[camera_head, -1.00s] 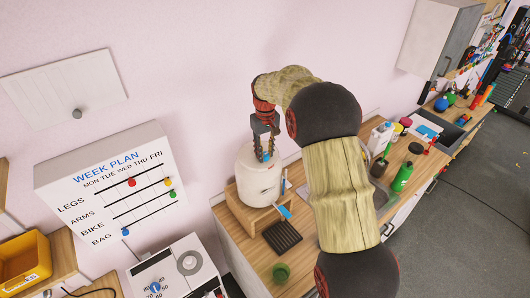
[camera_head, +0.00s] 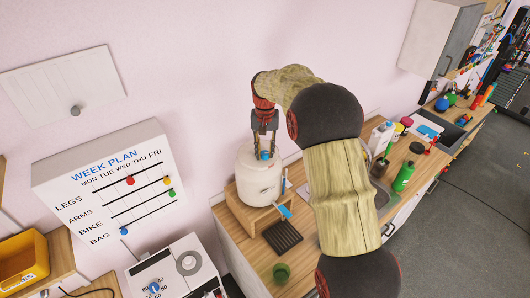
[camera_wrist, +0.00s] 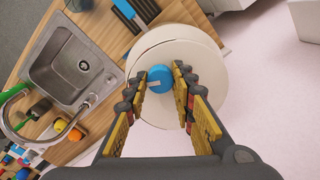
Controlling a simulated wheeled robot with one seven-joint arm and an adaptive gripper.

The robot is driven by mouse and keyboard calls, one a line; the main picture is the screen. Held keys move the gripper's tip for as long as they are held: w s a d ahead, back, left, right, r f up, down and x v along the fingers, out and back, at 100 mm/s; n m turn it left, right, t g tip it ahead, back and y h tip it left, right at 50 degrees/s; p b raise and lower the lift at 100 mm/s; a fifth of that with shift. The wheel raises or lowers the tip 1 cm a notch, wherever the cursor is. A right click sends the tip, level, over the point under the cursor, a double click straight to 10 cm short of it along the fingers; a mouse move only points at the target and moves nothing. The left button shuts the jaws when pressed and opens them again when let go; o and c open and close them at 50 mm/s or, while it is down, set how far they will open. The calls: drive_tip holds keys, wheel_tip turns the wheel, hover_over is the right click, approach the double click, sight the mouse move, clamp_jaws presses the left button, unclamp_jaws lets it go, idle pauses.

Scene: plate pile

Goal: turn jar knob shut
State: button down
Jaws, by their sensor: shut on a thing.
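A large white jar (camera_head: 259,178) stands upright on a wooden stand on the counter. Its round lid also shows in the wrist view (camera_wrist: 205,62). A blue knob (camera_wrist: 160,77) with a pale line across its top sits on the lid, and it shows in the head view (camera_head: 265,155) too. My gripper (camera_wrist: 163,84) points down over the jar, with its yellow-padded fingers shut on the knob, one on each side. In the head view my gripper (camera_head: 265,150) is right above the lid. The fingers hide part of the knob's sides.
A wooden stand (camera_head: 238,211) is under the jar, with a black ridged mat (camera_head: 283,237) and a green cup (camera_head: 281,272) in front. A sink (camera_wrist: 68,62) lies beside it. A week-plan board (camera_head: 110,185) is left of the jar.

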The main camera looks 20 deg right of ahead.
sight(264, 153)
drive_tip(key=m, duration=0.6)
drive_tip(key=shift+m+b, duration=0.3)
drive_tip(key=shift+b, duration=0.1)
drive_tip(key=m, duration=0.5)
drive_tip(key=shift+w, duration=0.1)
drive_tip(key=shift+m, duration=0.4)
drive_tip(key=c, duration=1.6)
unclamp_jaws()
drive_tip(key=shift+a, duration=0.1)
drive_tip(key=shift+o, duration=0.6)
wheel_tip(264, 153, up, 12)
